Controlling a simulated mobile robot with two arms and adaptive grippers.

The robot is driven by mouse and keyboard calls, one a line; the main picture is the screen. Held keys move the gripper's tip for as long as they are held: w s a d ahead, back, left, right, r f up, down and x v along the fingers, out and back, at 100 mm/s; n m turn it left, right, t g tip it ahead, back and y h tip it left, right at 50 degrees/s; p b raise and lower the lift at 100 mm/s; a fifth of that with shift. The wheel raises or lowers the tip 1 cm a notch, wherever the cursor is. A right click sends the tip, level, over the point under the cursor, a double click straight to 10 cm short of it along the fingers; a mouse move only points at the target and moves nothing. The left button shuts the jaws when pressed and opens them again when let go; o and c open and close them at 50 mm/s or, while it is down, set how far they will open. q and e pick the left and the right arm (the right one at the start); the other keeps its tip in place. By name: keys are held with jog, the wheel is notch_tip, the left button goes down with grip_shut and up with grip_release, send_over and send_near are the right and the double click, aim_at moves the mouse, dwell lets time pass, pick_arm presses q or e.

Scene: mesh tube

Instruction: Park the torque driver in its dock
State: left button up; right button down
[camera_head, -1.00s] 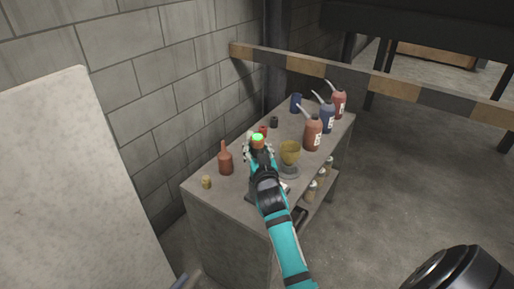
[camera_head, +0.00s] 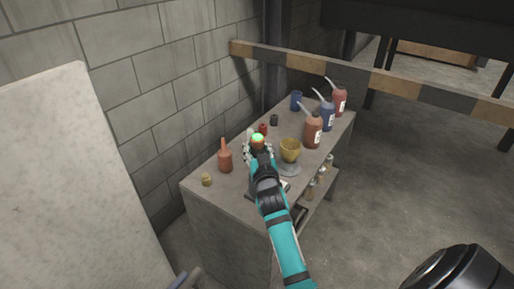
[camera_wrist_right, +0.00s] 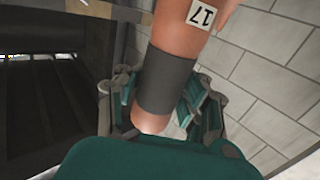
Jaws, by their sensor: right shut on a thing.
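The torque driver is orange, with a green-lit top (camera_head: 258,138) in the head view. In the right wrist view its orange body (camera_wrist_right: 180,35) has a dark grey band and a label reading 17. My right gripper (camera_head: 258,150) is shut around it above the workbench (camera_head: 225,195). The fingers hide much of the driver in the head view. A dark flat piece on the bench is partly hidden beneath my arm. My left gripper is not in view.
A red-brown bottle (camera_head: 225,160) and a small tan cylinder (camera_head: 207,180) stand left of the gripper. Several spouted bottles, one blue (camera_head: 327,117), line the right side. A blue cup (camera_head: 296,101) stands at the far end. A striped beam (camera_head: 340,75) crosses behind.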

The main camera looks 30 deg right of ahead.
jog(key=shift+f+b, duration=1.55)
jog(key=shift+f, duration=0.45)
dwell(1.7)
jog(key=c, duration=0.7)
grip_release()
jog(key=shift+f, duration=0.15)
